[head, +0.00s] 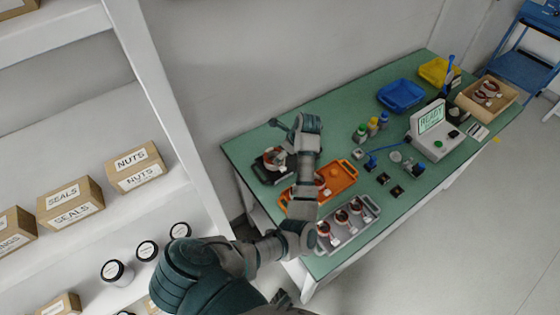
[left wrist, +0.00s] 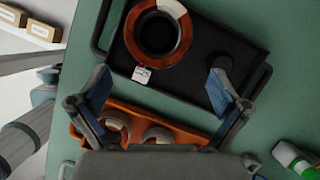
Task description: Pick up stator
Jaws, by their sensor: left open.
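A stator (head: 274,158), a copper-brown ring with a white part, sits on a black tray (head: 262,175) at the table's left end. In the left wrist view the stator (left wrist: 182,45) lies ahead of my left gripper (left wrist: 158,90), with a small white tag on its near side. The gripper is open and empty, its two blue-padded fingers apart. The right finger overlaps part of the black tray (left wrist: 255,55). An orange tray (head: 345,178) beside it holds more stators, partly hidden by my arm. My right gripper is not in view.
A grey tray (head: 372,208) with three stators stands at the table's near edge. Small bottles (head: 372,126), a blue bin (head: 401,95), a tester reading READY (head: 432,120) and a cardboard box (head: 508,95) with stators stand farther right. A white shelf (head: 160,85) is at left.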

